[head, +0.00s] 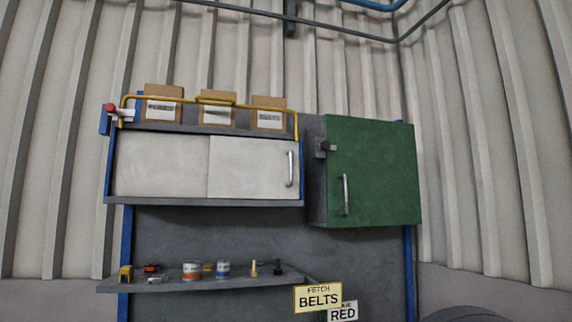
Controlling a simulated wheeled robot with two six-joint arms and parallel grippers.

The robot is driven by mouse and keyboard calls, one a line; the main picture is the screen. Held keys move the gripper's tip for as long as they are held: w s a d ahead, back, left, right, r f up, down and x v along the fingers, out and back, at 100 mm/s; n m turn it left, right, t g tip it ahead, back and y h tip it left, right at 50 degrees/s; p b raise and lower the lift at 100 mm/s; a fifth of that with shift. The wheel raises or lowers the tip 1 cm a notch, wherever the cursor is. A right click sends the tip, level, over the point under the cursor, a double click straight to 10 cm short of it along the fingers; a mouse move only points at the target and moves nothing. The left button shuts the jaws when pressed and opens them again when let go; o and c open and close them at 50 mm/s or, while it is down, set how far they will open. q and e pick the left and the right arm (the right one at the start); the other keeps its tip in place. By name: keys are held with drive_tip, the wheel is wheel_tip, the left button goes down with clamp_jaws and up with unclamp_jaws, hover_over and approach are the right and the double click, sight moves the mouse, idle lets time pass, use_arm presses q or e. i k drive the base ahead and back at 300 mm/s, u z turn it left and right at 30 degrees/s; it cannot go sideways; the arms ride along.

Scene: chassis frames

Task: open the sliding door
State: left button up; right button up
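A wall cabinet (204,202) with two pale sliding panels hangs on the grey back panel. Its right panel, the sliding door (245,170), carries an upright metal handle (290,169) near its right edge. The left panel (160,165) shows no handle. The two panels together cover the cabinet front, with a thin seam between them, and the inside is hidden. Neither of my grippers is in view.
A green cabinet door (375,170) with its own handle (346,195) is just to the right. Labelled boxes (217,108) stand on top behind a yellow rail (205,97). A shelf (170,286) below holds cans and small parts. Signs (318,297) stand at the bottom.

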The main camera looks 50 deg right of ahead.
sight(241, 167)
drive_tip(key=z, duration=0.45)
drive_tip(key=i, duration=0.7)
drive_tip(key=z, duration=0.65)
